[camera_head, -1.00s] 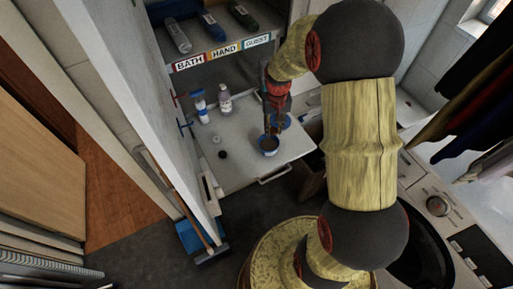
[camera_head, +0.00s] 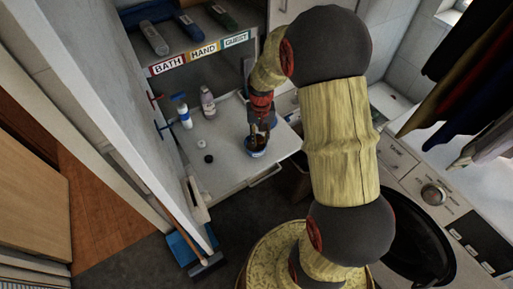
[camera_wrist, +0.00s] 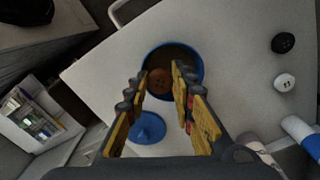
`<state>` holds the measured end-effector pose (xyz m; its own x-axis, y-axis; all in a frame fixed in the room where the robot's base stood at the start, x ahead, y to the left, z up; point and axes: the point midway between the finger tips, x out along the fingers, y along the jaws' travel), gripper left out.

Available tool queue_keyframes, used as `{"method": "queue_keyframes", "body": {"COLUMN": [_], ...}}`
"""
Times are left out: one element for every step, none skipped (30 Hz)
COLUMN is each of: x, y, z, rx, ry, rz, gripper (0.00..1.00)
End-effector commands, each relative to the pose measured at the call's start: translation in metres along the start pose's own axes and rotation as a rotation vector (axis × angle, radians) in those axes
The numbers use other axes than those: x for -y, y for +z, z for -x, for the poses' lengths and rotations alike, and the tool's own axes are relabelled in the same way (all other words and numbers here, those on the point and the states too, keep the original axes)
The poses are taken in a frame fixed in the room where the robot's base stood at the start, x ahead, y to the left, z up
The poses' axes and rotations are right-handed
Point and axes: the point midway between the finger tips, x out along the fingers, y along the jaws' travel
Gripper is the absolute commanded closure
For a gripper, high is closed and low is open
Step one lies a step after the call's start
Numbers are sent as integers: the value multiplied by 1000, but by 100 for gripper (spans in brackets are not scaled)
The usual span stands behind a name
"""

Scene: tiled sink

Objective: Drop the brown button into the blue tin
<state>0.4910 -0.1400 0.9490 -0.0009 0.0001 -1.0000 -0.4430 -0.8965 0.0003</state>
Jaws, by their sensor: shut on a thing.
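The blue tin (camera_wrist: 197,92) stands open on the white countertop, its dark inside showing in the wrist view. It also shows in the head view (camera_head: 256,153), partly covered by my gripper. The brown button (camera_wrist: 159,83) is between my fingertips, over the tin's opening as seen from the wrist. My gripper (camera_wrist: 161,77) is shut on the button, its fingers spread to the button's width. In the head view my gripper (camera_head: 258,136) points down at the tin. The button's exact height over the tin is hard to tell.
A blue lid (camera_wrist: 147,128) lies next to the tin. A black button (camera_wrist: 283,42) and a white button (camera_wrist: 284,82) lie apart on the counter. Two bottles (camera_head: 208,101) (camera_head: 185,117) stand farther back. Shelves with labels BATH, HAND, GUEST (camera_head: 203,53) rise behind.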

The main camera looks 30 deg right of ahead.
Motion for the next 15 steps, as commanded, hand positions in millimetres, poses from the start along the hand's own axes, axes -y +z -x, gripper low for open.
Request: {"method": "queue_keyframes", "body": {"x": [0,0,0,0,0,0,0,0,0,0,0,0,0,0,0], "y": [0,0,0,0,0,0,0,0,0,0,0,0,0,0,0], "z": [0,1,1,1,1,1,1,1,1,1,1,1,1,1,1], "rx": [-1,-1,-1,-1,-1,-1,-1,-1,-1,-1,-1,-1,0,0,0], "ry": [0,0,0,0,0,0,0,0,0,0,0,0,0,0,0], "rz": [0,0,0,0,0,0,0,0,0,0,0,0,0,0,0], "gripper": [87,87,87,87,75,73,71,69,67,66,64,62,60,58,56]}}
